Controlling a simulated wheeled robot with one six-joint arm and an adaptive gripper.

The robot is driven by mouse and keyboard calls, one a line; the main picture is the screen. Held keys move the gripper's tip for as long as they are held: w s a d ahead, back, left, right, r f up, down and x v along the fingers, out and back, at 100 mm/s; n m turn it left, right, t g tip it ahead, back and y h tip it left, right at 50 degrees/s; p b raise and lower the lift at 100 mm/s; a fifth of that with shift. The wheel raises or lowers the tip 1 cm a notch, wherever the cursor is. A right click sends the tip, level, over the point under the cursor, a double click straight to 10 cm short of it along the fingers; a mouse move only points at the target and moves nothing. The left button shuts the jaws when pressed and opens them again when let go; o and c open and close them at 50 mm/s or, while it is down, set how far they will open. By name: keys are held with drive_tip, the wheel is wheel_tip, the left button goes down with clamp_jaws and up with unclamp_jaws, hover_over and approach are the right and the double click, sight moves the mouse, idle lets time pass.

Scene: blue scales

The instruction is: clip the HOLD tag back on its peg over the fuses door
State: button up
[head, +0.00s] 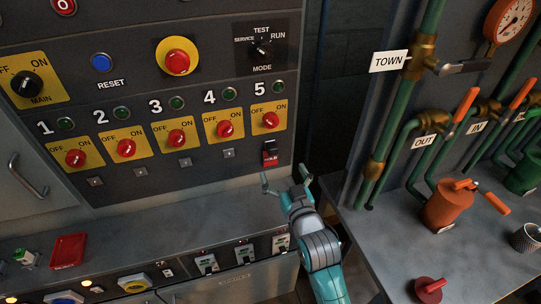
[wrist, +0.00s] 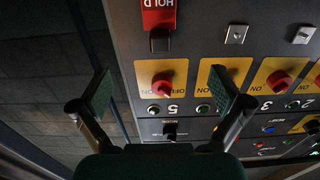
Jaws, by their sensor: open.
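The red HOLD tag (head: 270,158) with its dark clip hangs on the grey panel just below the red number 5 switch (head: 271,120). It also shows at the top edge of the wrist view (wrist: 159,15), upside down and partly cut off. Whatever holds it is hidden behind the clip. My gripper (head: 285,179) is open and empty, a little below the tag in the head view. In the wrist view the fingers (wrist: 163,88) are spread wide, with the number 5 switch between them and the tag beyond the tips. I cannot make out a fuses door label.
Small square plates (head: 228,153) sit under other switches. A ledge (head: 150,222) runs below the panel, with a red tray (head: 68,251) at left. At right, a bench holds an orange canister (head: 447,207) and green pipes. A dark gap separates panel and bench.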

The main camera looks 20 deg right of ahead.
sight(274, 153)
drive_tip(key=shift+w, duration=4.25)
drive_tip(key=shift+r, duration=0.1)
clamp_jaws()
drive_tip(key=shift+s, duration=0.15)
drive_tip(key=shift+s, duration=2.85)
